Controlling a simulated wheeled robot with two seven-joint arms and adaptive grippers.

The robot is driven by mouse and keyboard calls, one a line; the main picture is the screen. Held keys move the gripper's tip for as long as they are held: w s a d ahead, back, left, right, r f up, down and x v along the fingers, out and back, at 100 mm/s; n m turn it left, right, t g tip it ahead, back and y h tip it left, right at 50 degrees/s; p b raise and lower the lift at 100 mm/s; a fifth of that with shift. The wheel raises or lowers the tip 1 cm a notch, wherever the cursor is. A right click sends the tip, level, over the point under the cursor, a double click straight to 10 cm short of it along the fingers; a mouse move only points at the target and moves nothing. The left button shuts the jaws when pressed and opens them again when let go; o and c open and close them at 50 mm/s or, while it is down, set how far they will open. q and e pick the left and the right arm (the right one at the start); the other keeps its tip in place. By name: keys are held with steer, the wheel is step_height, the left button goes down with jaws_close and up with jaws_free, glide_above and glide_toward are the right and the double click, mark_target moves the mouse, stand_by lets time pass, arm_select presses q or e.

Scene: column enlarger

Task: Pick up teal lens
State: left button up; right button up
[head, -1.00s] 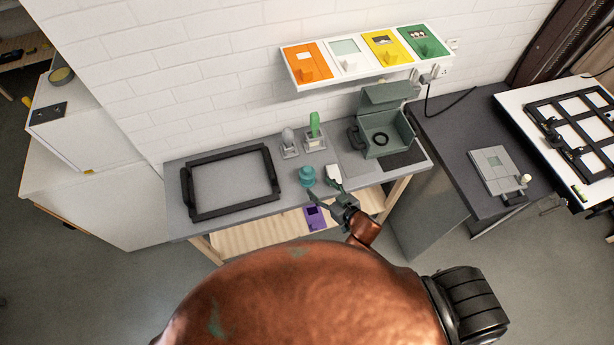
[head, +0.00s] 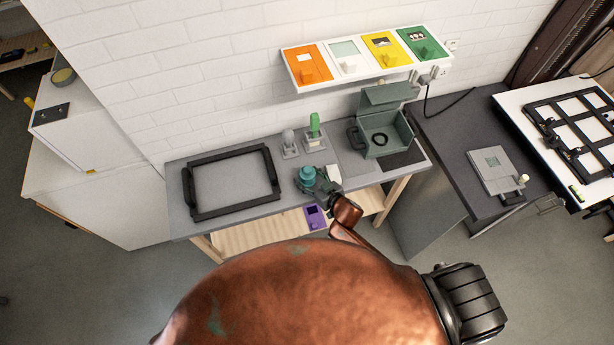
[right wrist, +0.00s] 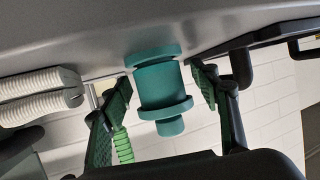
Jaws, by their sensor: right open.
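The teal lens (head: 307,173) stands near the front edge of the grey worktop (head: 232,211), left of the purple item below. In the right wrist view the lens (right wrist: 160,85) is a stepped teal cylinder with wide flanges, seen upside down between my finger pads. My right gripper (head: 312,182) is open around the lens. In the right wrist view a gap shows between the lens and each finger of the gripper (right wrist: 160,98). The gripper partly hides the lens's lower part in the head view. My left gripper is not in view.
A black frame (head: 188,192) lies left on the worktop. A green-topped tool (head: 314,125) and a grey one (head: 289,141) stand behind the lens. A white item (head: 333,171) is close at its right. An open grey-green box (head: 388,147) stands further right.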

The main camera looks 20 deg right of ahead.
steer(key=shift+s, duration=0.1)
steer(key=shift+c, duration=0.7)
steer(key=c, duration=1.3)
steer(key=shift+o, duration=0.2)
steer(key=shift+r, duration=0.2)
